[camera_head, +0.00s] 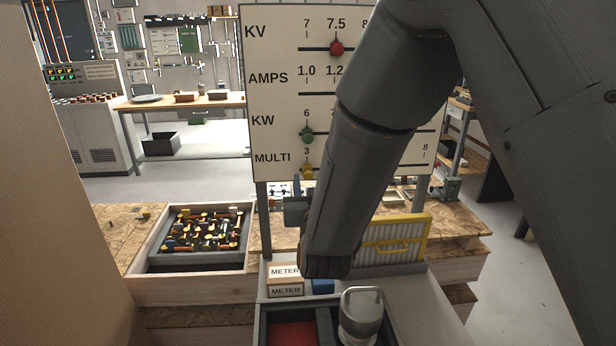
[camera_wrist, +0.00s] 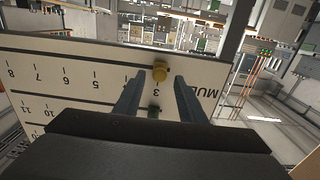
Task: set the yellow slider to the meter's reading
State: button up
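The white panel (camera_head: 275,55) carries rows marked KV, AMPS, KW and MULTI. The yellow slider (camera_head: 307,172) sits at the 3 mark, the left end of the MULTI row. In the wrist view the panel appears upside down and the yellow slider (camera_wrist: 160,70) shows just past my fingertips. My gripper (camera_wrist: 159,82) is open, one finger toward each side of the slider; contact is not visible. In the head view my gripper (camera_head: 297,202) is just below the slider, partly behind my arm. No meter face or reading is legible; my arm hides part of the panel.
A red slider (camera_head: 337,48) stands at KV 7.5 and a green slider (camera_head: 307,134) at KW 6. Below are boxes labelled METER (camera_head: 285,282), a yellow-framed ribbed panel (camera_head: 398,240), a metal-handled object (camera_head: 361,315) and a tray of small parts (camera_head: 160,248).

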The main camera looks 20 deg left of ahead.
jog(key=shift+w+a, duration=0.25)
jog(key=shift+w, duration=0.3)
grip_shut()
